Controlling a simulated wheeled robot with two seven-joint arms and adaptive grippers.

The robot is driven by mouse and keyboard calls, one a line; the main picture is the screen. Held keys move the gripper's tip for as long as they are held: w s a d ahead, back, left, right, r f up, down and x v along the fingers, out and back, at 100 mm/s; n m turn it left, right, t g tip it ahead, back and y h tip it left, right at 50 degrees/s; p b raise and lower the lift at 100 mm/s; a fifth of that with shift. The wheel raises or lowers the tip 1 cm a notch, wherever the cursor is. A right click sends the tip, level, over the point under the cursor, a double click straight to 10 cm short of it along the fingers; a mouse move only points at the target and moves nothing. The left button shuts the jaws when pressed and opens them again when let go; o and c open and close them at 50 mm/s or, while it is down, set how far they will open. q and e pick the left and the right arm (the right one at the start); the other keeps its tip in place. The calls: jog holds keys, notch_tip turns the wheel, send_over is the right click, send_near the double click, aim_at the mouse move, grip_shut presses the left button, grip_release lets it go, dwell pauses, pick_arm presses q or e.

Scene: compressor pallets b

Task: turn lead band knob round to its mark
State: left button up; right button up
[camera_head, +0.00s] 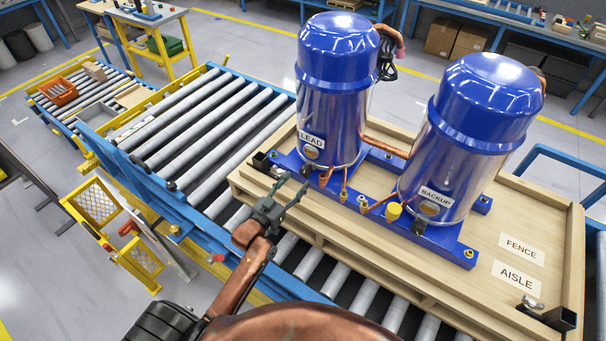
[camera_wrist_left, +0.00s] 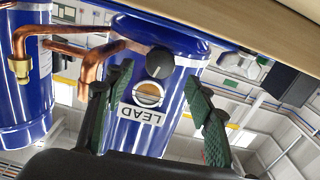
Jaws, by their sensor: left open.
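The lead compressor (camera_head: 331,95) is a blue-capped silver cylinder marked LEAD, standing on a blue base. Its band carries a round black knob (camera_wrist_left: 160,60), beside a round sight glass (camera_wrist_left: 150,94) and the LEAD label (camera_wrist_left: 141,115), which appears upside down in the wrist view. In the head view the knob is small and hard to make out. My left gripper (camera_head: 291,187) is open in front of the lead compressor's lower band. In the wrist view its two green-padded fingers (camera_wrist_left: 157,78) stand apart, one each side of the knob's line; contact is not visible. My right gripper is not in view.
A similar backup compressor (camera_head: 483,115) stands to the right on the same wooden pallet (camera_head: 420,290). Copper pipes (camera_head: 386,146) and a yellow cap (camera_head: 393,211) are close by. The pallet rests on a roller conveyor (camera_head: 200,120). FENCE (camera_head: 521,250) and AISLE (camera_head: 517,278) labels lie on the pallet.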

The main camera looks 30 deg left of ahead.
aim_at(304, 173)
pick_arm(q)
jog(key=shift+w+d+f+p, duration=0.1)
jog(key=shift+w+d+p, duration=0.1)
jog(key=shift+w, duration=1.1)
jog(key=shift+w+d+p, duration=0.1)
jog(key=shift+w+d, duration=0.1)
jog(key=shift+w, duration=1.1)
jog(key=shift+c, duration=0.7)
jog(key=c, duration=1)
jog(key=shift+n+p, duration=0.6)
jog(key=shift+p, duration=0.05)
jog(key=shift+n+p, duration=0.3)
jog(key=shift+n, duration=0.4)
jog(key=o, duration=1.1)
jog(key=shift+o, duration=0.2)
